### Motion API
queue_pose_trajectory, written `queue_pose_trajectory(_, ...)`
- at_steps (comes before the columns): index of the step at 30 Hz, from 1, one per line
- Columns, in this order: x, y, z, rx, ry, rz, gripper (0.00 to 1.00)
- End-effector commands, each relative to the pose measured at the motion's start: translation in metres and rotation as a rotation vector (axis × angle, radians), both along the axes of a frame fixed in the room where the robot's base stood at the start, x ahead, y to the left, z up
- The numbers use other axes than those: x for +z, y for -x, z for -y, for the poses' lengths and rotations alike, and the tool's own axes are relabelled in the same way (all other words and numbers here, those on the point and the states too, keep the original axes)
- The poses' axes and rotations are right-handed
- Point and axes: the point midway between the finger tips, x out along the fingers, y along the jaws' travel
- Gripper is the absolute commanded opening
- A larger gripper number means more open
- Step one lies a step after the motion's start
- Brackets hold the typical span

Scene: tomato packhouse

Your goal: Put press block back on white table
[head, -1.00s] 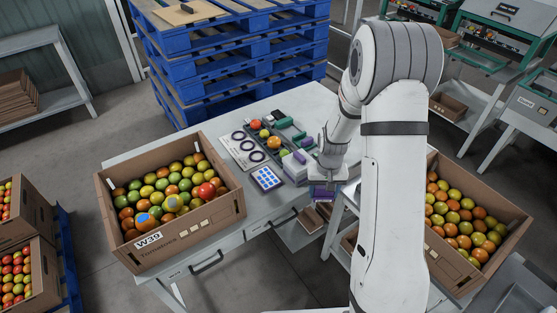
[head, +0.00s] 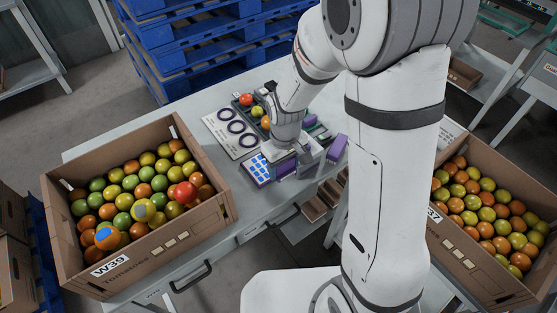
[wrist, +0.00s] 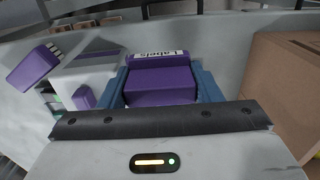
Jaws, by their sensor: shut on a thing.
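My gripper (head: 285,158) is over the white table (head: 215,96), low near its front edge. In the wrist view its two blue fingers (wrist: 160,92) are shut on a purple block (wrist: 160,80), which looks like the press block. The arm and gripper hide most of this block in the head view. Whether its underside touches the table cannot be told. Another purple block (head: 336,149) stands to the right of my gripper; a purple block also shows at the left in the wrist view (wrist: 33,68).
A card with blue dots (head: 258,168) lies just left of my gripper. A sheet with dark rings (head: 232,133) and a tray of tomatoes (head: 246,100) lie behind. A cardboard crate of tomatoes (head: 215,188) stands left; another crate (head: 500,270) is at right.

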Motion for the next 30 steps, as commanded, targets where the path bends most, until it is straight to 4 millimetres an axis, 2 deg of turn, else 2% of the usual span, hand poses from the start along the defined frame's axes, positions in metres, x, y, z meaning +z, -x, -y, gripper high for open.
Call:
queue_pose_trajectory(8, -0.014, 0.003, -0.007, 0.021, 0.000, 0.000, 0.42)
queue_pose_trajectory(24, -0.068, 0.003, -0.009, 0.027, 0.000, 0.000, 0.42)
queue_pose_trajectory(30, -0.080, 0.003, -0.010, 0.028, -0.001, 0.001, 0.42)
